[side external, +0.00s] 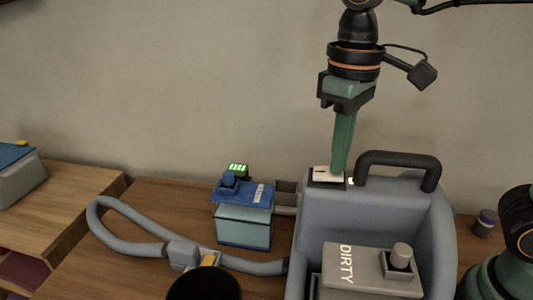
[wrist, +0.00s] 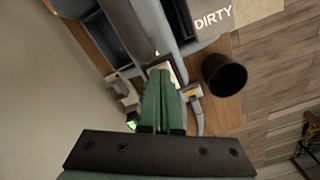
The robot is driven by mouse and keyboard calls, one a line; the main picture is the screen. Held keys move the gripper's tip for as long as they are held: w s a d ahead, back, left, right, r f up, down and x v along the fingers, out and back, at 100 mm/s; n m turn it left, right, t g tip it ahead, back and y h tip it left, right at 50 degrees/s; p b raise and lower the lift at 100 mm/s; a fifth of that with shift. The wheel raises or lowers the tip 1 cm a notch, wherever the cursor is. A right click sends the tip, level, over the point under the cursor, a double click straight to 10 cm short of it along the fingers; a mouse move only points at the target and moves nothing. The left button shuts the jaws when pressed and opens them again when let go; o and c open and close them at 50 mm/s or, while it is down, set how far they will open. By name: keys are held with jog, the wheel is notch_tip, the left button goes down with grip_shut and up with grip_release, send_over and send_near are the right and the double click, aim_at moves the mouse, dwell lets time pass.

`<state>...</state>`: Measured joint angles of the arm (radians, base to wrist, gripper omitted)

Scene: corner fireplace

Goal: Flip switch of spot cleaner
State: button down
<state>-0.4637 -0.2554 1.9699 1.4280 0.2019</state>
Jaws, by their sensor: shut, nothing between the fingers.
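The spot cleaner (side external: 412,215) is a grey machine with a black carry handle (side external: 400,160) and a tank marked DIRTY (side external: 365,265). Its switch (side external: 325,174) is a pale rocker in a dark frame on the top, left of the handle. My gripper (side external: 338,172) points down with its green fingers shut and empty, the tips at the right part of the switch. I cannot tell whether they touch it. In the wrist view the shut fingers (wrist: 160,72) cover most of the switch. The cleaner's body (wrist: 155,22) shows beyond them.
A blue and grey box (side external: 243,225) stands left of the cleaner, with a small green-lit device (side external: 238,170) behind it. A grey hose (side external: 125,238) loops on the wooden table (side external: 150,200). A black cup (side external: 205,284) stands in front. A small jar (side external: 485,222) sits at the right.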

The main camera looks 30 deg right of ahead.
jog(key=shift+f, duration=0.25)
jog(key=shift+r, duration=3.55)
jog(key=w+d+f+m+t, duration=0.1)
jog(key=d+f+m+t, duration=0.2)
jog(key=d+f, duration=0.7)
jog(key=d+t, duration=0.2)
jog(key=d, duration=0.1)
jog(key=shift+w+d+f+t, duration=0.15)
jog(key=shift+w+d+t, duration=0.05)
jog(key=shift+w+t, duration=0.1)
